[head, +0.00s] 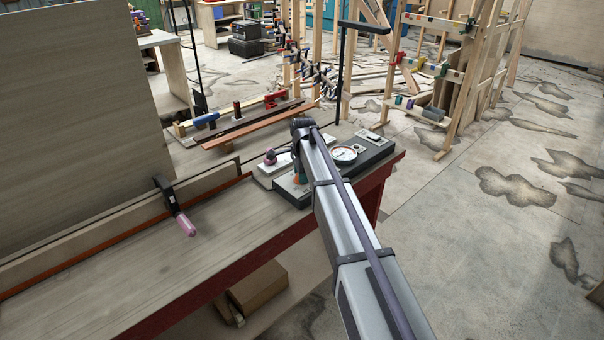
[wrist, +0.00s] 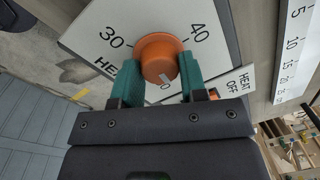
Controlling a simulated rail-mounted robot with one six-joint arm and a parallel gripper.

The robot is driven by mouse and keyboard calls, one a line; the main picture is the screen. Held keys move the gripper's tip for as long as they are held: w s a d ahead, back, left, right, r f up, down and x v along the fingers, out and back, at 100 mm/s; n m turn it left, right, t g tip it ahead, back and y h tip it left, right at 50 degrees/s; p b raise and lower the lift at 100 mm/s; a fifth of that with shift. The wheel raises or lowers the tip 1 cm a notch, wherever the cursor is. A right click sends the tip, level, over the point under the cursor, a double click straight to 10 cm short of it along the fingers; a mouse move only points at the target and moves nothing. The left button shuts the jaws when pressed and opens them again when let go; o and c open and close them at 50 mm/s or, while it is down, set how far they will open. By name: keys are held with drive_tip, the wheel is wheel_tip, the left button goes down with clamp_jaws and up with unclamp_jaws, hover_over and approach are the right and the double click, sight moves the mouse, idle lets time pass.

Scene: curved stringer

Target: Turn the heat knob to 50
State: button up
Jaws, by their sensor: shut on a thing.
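The orange heat knob (wrist: 160,58) stands on a white dial plate (wrist: 98,22) in the wrist view. The numbers 30 and 40 show on either side of its far edge. A small pale mark is on the knob's near side. A partly hidden figure ending in 0 shows just below the knob, but I cannot read it whole. My gripper (wrist: 157,75) has its teal fingers shut on the knob, one on each side. In the head view my gripper (head: 298,168) is over the grey control box (head: 376,153), and my arm hides part of it.
A label reading HEAT OFF (wrist: 240,82) lies right of the knob. A round gauge (head: 343,154) sits on the box. A clamp with a pink handle (head: 185,224) is on the workbench (head: 130,262). Wood strips and clamps (head: 245,120) lie behind. The bench front is clear.

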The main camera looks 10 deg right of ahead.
drive_tip(key=m, duration=0.4)
drive_tip(key=shift+s+m, duration=0.1)
drive_tip(key=shift+m, duration=0.3)
idle(0.4)
drive_tip(key=o, duration=0.9)
drive_tip(key=shift+o, duration=0.2)
wheel_tip(320, 180, up, 11)
drive_tip(key=p, duration=1)
drive_tip(key=shift+s+a+f+p, duration=0.15)
drive_tip(key=shift+s+p, duration=0.15)
drive_tip(key=shift+p, duration=0.1)
drive_tip(key=s+n, duration=2.1)
drive_tip(key=s, duration=1.3)
drive_tip(key=shift+s+g, duration=0.3)
drive_tip(key=shift+g, duration=0.1)
